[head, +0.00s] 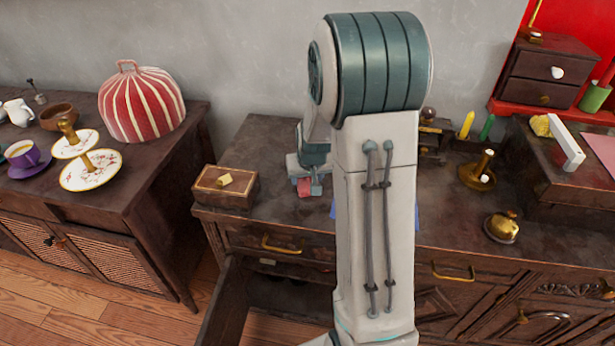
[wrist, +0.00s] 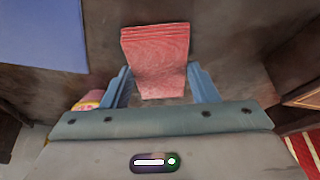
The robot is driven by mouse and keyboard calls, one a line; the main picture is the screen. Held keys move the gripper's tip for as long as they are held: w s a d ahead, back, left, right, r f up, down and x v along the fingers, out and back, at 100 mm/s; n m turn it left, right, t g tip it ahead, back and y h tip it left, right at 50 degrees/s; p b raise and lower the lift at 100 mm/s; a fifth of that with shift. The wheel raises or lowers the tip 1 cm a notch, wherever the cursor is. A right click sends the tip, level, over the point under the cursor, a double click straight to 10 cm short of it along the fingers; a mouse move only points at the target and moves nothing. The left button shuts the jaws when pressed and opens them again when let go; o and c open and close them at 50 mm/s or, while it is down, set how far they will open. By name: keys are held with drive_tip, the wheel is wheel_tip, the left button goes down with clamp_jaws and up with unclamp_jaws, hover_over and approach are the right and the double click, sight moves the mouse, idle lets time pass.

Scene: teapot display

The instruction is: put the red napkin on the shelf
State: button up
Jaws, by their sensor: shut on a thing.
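The red napkin (wrist: 155,50) is a folded, layered block in the wrist view. My gripper (wrist: 158,70) is shut on its near end, with one blue finger on each side. In the head view a small part of the red napkin (head: 304,187) shows beside my gripper (head: 313,184), over the dark dresser top; my arm hides much of this area. I cannot tell whether the napkin touches the dresser top. A red shelf (head: 510,107) shows at the upper right, with a small dark drawer cabinet on it.
A wooden box (head: 225,188) stands left of my gripper. A drawer (head: 222,305) hangs open below. A blue flat thing (wrist: 40,35) lies near the napkin. Candles (head: 467,124), a brass holder (head: 478,172) and a brass bell (head: 501,228) stand to the right.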

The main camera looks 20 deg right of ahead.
drive_tip(key=shift+f, duration=0.1)
drive_tip(key=shift+f, duration=0.15)
drive_tip(key=o, duration=1)
drive_tip(key=shift+c, duration=0.2)
drive_tip(key=shift+r, duration=0.25)
